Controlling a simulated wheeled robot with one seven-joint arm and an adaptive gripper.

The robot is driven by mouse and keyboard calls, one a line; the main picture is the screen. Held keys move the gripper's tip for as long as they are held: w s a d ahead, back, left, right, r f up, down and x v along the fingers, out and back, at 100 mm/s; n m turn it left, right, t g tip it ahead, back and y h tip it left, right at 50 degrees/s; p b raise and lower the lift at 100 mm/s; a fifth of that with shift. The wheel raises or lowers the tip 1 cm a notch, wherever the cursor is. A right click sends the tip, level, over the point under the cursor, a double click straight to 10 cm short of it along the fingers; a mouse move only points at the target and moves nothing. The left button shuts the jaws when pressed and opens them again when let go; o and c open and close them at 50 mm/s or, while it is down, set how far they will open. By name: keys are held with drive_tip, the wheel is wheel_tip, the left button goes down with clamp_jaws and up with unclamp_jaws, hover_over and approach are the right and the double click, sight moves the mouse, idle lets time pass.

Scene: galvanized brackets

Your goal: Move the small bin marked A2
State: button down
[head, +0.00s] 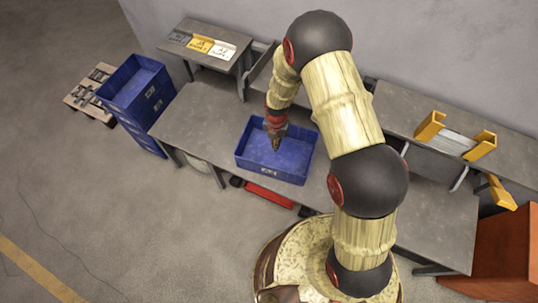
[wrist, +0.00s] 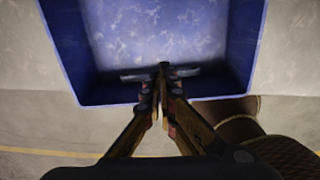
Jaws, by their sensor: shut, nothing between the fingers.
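Three small flat bins stand on a raised shelf at the upper left of the head view: a dark grey one (head: 180,37), a yellow one (head: 201,43) and a white one (head: 222,50). Their markings are too small to read surely, so I cannot tell which is A2. My gripper (head: 276,143) points down over the large blue crate (head: 262,178) on the bench, away from the small bins. In the wrist view my gripper (wrist: 162,70) is shut and empty, with its fingertips over the crate's inside. A grey bar shape shows behind the fingertips; I cannot tell what it is.
Stacked blue crates (head: 128,84) stand left of the bench, beside a pallet (head: 84,90) with dark parts. A yellow-ended rack (head: 455,141) stands at the back right. An orange-brown cabinet (head: 505,250) is at the right edge. The floor at left is clear.

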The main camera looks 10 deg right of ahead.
wheel_tip(320, 180, down, 10)
drive_tip(key=b, duration=0.3)
drive_tip(key=shift+r, duration=0.1)
drive_tip(key=s+a, duration=0.1)
drive_tip(key=s+b, duration=0.1)
drive_tip(key=shift+s+a+r, duration=0.1)
drive_tip(key=shift+s+a, duration=0.25)
drive_tip(key=shift+s, duration=0.05)
drive_tip(key=shift+s+a, duration=0.15)
drive_tip(key=shift+s, duration=0.2)
drive_tip(key=shift+s+a+p, duration=0.2)
drive_tip(key=shift+s+a, duration=0.1)
drive_tip(key=shift+s, duration=0.2)
drive_tip(key=shift+s+a+p, duration=0.15)
drive_tip(key=shift+s+a, duration=0.15)
drive_tip(key=shift+s, duration=0.2)
drive_tip(key=shift+r, duration=0.1)
wheel_tip(320, 180, up, 12)
